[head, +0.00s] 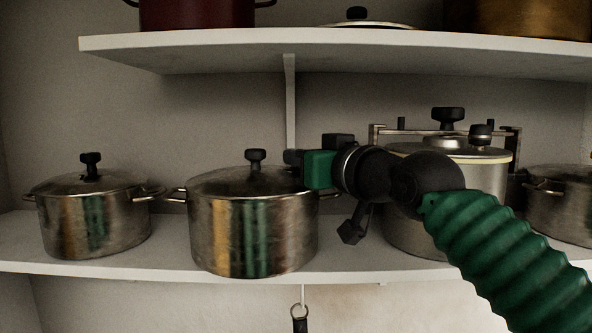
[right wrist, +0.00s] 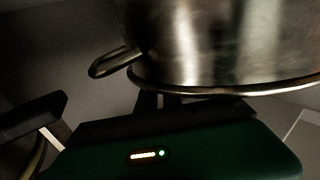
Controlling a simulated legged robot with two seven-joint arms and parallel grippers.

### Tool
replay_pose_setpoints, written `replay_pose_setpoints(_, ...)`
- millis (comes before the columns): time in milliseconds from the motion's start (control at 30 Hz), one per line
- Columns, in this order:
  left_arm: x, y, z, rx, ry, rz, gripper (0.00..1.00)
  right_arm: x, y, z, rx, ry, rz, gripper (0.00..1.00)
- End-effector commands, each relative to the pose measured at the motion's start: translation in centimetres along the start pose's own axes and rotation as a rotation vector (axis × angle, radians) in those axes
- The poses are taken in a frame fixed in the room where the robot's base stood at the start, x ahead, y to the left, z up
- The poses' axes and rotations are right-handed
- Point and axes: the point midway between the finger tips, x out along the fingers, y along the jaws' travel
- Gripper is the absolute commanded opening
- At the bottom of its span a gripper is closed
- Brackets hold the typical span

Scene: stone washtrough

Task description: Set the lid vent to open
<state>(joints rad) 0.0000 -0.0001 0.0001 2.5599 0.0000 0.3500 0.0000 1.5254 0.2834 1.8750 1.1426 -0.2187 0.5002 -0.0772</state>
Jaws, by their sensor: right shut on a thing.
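The middle steel pot (head: 254,222) stands on the lower shelf, with a dark lid (head: 232,181) and a black knob (head: 255,156). My right gripper (head: 293,161) reaches in from the right in the head view and points left at the right part of this lid, beside the knob. It is shut on what appears to be the lid vent; its fingers hide the held part and the vent's setting. The right wrist view shows a steel pot (right wrist: 225,40) close up, with a bright rim and a handle (right wrist: 115,62). My left gripper is not in view.
A steel pot (head: 95,224) stands to the left. A clamped cooker (head: 400,231) stands behind my right arm, and another pot (head: 563,208) is at far right. The upper shelf (head: 200,50) overhangs.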

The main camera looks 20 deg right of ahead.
Motion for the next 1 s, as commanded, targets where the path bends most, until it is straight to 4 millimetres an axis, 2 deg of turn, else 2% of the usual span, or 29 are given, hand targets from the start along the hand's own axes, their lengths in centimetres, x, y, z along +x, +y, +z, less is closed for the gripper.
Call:
replay_pose_setpoints(33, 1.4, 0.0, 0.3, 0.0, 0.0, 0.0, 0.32, 0.0, -0.1, 0.8, -0.007, 0.001, 0.033, 0.0)
replay_pose_setpoints(233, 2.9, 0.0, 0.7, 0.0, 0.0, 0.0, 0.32, -0.3, -0.2, 0.5, -0.008, -0.002, 0.168, 0.0)
replay_pose_setpoints(600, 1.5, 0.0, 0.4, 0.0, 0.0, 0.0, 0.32, -0.7, -0.1, 0.1, -0.005, -0.007, 0.358, 0.0)
replay_pose_setpoints(1000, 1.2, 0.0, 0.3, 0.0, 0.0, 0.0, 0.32, -1.1, 0.2, -0.1, 0.0, 0.004, 0.402, 0.0)
